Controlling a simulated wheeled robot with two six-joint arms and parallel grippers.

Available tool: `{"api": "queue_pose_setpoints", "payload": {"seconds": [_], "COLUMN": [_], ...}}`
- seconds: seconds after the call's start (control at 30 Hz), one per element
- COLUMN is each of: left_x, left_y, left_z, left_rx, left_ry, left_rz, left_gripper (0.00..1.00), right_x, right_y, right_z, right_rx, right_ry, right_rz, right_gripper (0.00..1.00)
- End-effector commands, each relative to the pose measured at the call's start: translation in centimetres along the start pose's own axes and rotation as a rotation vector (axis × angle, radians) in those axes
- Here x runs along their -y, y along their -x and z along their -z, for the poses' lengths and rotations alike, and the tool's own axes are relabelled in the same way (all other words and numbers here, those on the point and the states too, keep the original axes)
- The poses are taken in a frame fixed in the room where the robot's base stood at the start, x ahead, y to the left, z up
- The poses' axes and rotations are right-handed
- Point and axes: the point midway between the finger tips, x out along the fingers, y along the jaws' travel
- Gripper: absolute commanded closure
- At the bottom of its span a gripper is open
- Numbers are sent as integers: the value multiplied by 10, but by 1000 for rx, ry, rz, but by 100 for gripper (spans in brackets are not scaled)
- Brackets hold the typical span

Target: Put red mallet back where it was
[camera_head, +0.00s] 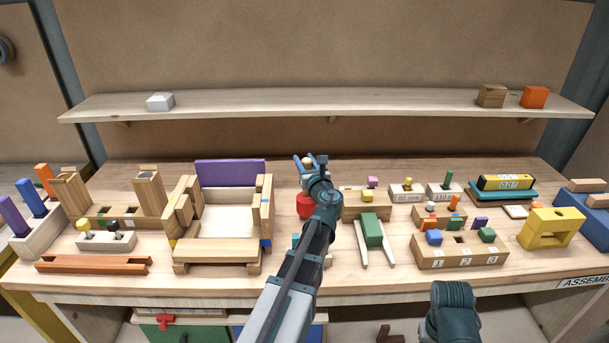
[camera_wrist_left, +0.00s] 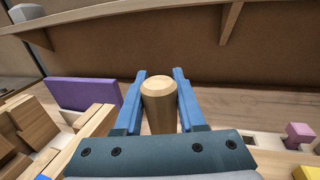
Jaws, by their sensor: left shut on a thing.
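The red mallet shows its red head (camera_head: 304,206) low and the round wooden end of its handle (camera_head: 307,161) at the top, so it is roughly upright with the handle up. My left gripper (camera_head: 310,164) is shut on the handle, with one blue finger on each side. The handle (camera_wrist_left: 158,100) also shows between the blue fingers in the left wrist view. My left arm covers part of the head, and I cannot tell whether the head touches the bench. My right gripper is not in view; only part of my right arm shows at the bottom.
A wooden frame (camera_head: 218,254) with a purple board (camera_head: 230,172) stands left of the mallet. A wooden block with a yellow cube (camera_head: 368,195) and a green block on a stand (camera_head: 372,230) are close on the right. A shelf (camera_head: 330,104) runs behind.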

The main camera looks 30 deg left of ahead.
Motion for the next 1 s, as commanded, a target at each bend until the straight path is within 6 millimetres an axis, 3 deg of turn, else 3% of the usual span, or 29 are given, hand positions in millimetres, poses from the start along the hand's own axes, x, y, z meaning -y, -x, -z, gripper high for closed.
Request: {"api": "queue_pose_setpoints", "payload": {"seconds": [0.3,0.73,0.77,0.9,1.0], "left_x": [0,0,0,0,0], "left_y": [0,0,0,0,0], "left_z": [37,40,39,38,38], "left_rx": [0,0,0,0,0], "left_ry": [0,0,0,0,0], "left_rz": [0,0,0,0,0], "left_gripper": [100,100,57,32,31], "right_x": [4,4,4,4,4], "right_y": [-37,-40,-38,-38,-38], "right_z": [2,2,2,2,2], "right_rx": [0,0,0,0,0], "right_ry": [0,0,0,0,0], "right_rz": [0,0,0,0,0], "right_gripper": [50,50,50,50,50]}}
